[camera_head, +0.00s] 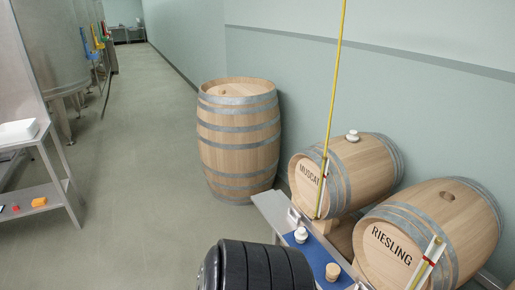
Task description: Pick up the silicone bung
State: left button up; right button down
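A white bung (300,234) stands upright on the blue mat (317,252) on a low metal bench at the bottom centre. It looks like the silicone bung. A light-brown bung (332,271) stands on the same mat, to the right and nearer. A second white bung (352,135) sits on top of the barrel marked MUSCAT (355,170).
The RIESLING barrel (470,215) lies at the right with an open bunghole. An upright barrel (238,140) stands behind. A tall yellow stick (335,90) rises by the MUSCAT barrel.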

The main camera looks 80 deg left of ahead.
aim_at(301, 234)
jog(key=u, duration=2.3)
